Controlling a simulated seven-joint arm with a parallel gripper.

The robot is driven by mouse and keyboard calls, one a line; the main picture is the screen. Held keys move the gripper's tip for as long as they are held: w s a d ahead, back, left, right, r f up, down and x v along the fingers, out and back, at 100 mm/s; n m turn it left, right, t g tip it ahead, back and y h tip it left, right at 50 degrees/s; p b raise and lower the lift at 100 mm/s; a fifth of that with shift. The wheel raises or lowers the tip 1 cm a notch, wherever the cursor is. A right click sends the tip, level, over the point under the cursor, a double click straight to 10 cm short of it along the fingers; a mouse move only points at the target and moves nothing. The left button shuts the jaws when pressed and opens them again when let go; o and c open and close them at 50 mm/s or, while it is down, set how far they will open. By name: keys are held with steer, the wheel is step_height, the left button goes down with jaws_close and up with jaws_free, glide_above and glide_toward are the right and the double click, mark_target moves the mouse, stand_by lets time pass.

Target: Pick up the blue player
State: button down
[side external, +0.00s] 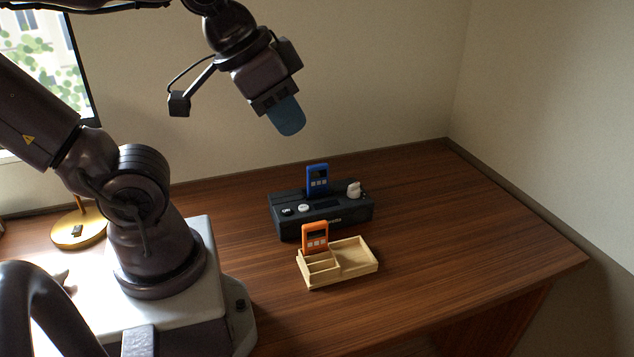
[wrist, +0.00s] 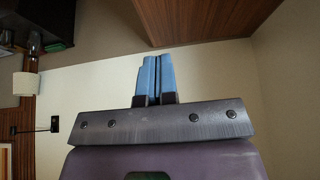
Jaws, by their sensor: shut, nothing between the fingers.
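The blue player (side external: 317,181) stands upright on the back part of a black dock (side external: 341,222) on the wooden desk. An orange player (side external: 315,237) stands upright in the left part of a light wooden tray (side external: 358,273) in front of the dock. My gripper (side external: 291,131) has blue fingertips and is held high in the air, above and slightly left of the dock, well apart from both players. In the wrist view the fingers (wrist: 154,58) are together with nothing between them. Neither player shows in the wrist view.
A small whitish object (side external: 354,189) sits on the right of the dock. The brass base of a lamp (side external: 79,228) stands at the left near the window. The wooden desk (side external: 480,226) is clear to the right, up to the walls.

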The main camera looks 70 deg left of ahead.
steer(key=c, duration=1.8)
jaws_free()
steer(key=o, duration=1.5)
steer(key=n+g+y, duration=0.1)
steer(key=n+g, duration=0.5)
steer(key=n, duration=1.2)
glide_above(317, 175)
step_height(317, 175, down, 14)
steer(key=f, duration=0.5)
steer(key=w+f, duration=0.1)
steer(key=f, duration=0.1)
steer(key=shift+a+f, duration=0.1)
steer(key=shift+f, duration=0.25)
steer(key=shift+s+a+f, duration=0.1)
steer(key=shift+a+f, duration=0.05)
steer(key=shift+f, duration=0.75)
steer(key=shift+s+a+f, duration=0.1)
steer(key=shift+f, duration=0.75)
steer(key=shift+s+a+f, duration=0.1)
steer(key=shift+a+f, duration=0.05)
steer(key=shift+f, duration=0.75)
